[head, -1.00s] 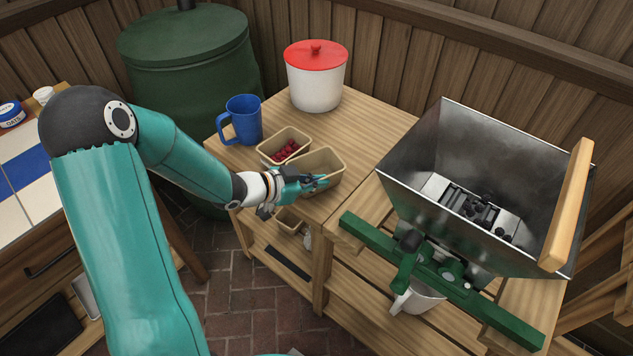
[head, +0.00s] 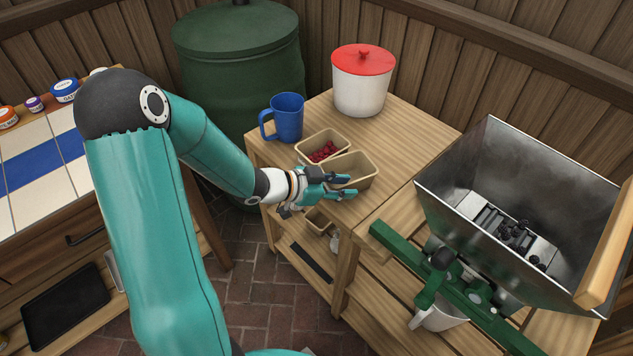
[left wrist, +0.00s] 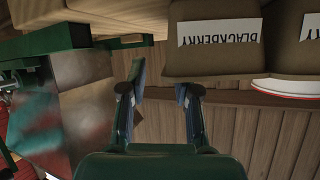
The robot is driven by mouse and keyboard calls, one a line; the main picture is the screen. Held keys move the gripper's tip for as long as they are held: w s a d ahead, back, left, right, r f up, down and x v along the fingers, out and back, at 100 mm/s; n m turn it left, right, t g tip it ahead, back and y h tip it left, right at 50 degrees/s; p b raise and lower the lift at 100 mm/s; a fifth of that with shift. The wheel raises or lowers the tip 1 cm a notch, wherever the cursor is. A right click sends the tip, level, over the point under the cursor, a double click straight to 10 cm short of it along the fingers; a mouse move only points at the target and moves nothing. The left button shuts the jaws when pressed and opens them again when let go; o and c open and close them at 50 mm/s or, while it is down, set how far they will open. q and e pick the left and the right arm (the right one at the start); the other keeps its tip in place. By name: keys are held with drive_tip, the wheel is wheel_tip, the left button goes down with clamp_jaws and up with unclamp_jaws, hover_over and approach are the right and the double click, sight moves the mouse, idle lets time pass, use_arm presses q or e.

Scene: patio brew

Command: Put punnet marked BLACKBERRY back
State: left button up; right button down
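The punnet marked BLACKBERRY (left wrist: 219,50) shows in the left wrist view, its label upside down in the picture. It appears to be the tan, empty-looking punnet (head: 360,166) on the table in the head view, upright beside a punnet of red berries (head: 322,149). My left gripper (head: 348,187) is at the front side of the empty-looking punnet. The label is not visible in the head view. My right gripper is not in view.
A blue mug (head: 287,118) and a white pot with a red lid (head: 361,85) stand behind the punnets. A metal hopper (head: 465,195) with a green frame (head: 398,252) stands at right. The wooden tabletop (head: 413,135) is clear right of the pot.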

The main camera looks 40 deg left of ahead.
use_arm(q)
drive_tip(key=p+v, duration=0.1)
drive_tip(key=v, duration=0.8)
drive_tip(key=shift+p, duration=0.4)
drive_tip(key=shift+s, duration=0.1)
